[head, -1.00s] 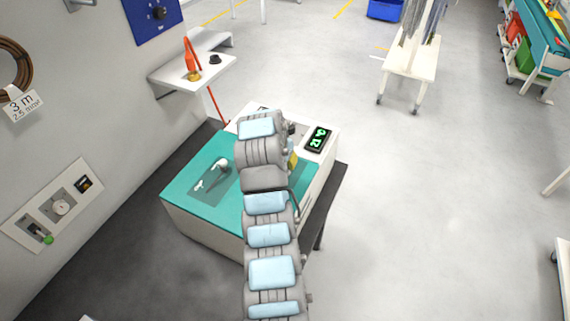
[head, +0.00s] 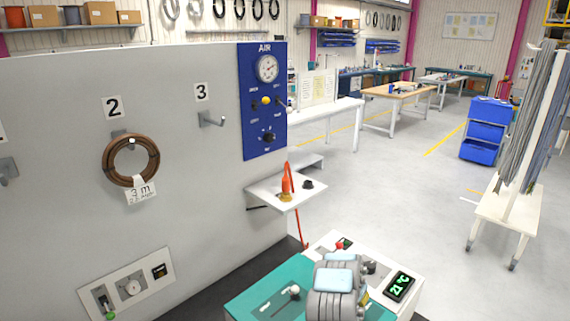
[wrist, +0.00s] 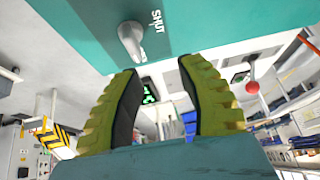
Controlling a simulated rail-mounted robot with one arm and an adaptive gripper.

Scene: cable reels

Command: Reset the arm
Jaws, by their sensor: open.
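My gripper (wrist: 160,78) shows in the wrist view as two yellow-green ribbed fingers with dark pads. They stand apart with nothing between them. Above them is a teal panel (wrist: 85,22) marked SHUT, with a grey lever handle (wrist: 131,40). In the head view my grey arm with pale blue covers comes up from the bottom edge, over the teal and white machine (head: 252,304). My gripper's fingers cannot be made out in that view. A lever with a pale knob (head: 294,290) is on the machine's teal top, left of my arm.
A small shelf (head: 262,193) with an orange tool (head: 287,183) juts from the grey wall panel beyond the machine. A brown cable coil (head: 107,160) hangs under number 2. A white rack (head: 505,213) stands at right. Open floor (head: 400,200) lies between.

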